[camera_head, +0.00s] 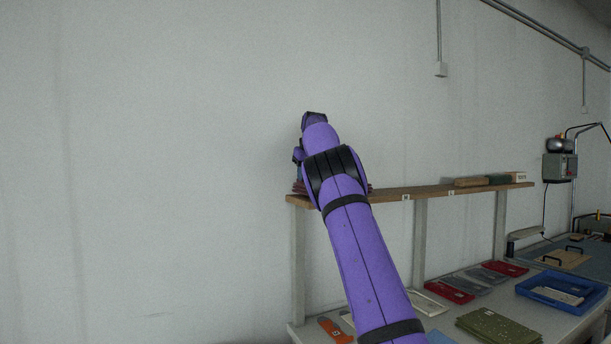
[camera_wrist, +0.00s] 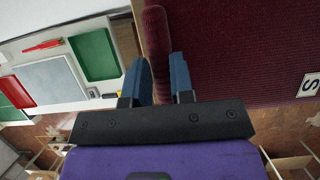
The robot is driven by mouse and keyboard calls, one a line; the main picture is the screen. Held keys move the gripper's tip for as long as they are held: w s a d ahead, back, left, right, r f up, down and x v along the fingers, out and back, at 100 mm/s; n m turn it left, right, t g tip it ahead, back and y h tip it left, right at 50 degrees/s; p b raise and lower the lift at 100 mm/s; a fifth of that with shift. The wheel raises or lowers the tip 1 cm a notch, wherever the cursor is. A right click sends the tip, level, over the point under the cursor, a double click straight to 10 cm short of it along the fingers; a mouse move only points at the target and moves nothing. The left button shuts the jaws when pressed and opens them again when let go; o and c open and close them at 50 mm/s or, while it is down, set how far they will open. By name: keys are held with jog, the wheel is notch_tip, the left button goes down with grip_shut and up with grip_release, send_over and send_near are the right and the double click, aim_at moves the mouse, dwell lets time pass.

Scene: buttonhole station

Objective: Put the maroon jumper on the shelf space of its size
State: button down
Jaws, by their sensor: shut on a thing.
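The maroon jumper (camera_head: 299,187) shows in small part at the left end of the wooden shelf (camera_head: 385,193), mostly hidden behind my arm. It looks at or just over the board; I cannot tell if it rests there. In the wrist view the ribbed maroon jumper (camera_wrist: 235,50) fills the upper right, and my gripper (camera_wrist: 160,85) is shut on a rolled edge of it. A white tag with an S (camera_wrist: 311,85) shows against the maroon cloth at the right edge.
The shelf front carries an M label (camera_head: 406,197) and an L label (camera_head: 451,193). Below are a blue tray (camera_head: 553,300), a green cloth (camera_head: 498,325) and red trays (camera_head: 448,291).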

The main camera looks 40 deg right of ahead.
jog(key=shift+f, duration=0.4)
jog(key=c, duration=0.9)
grip_release()
jog(key=v, duration=0.9)
jog(key=shift+r, duration=0.35)
jog(key=shift+s+r, duration=0.35)
jog(key=shift+r, duration=0.1)
jog(key=shift+a, duration=0.1)
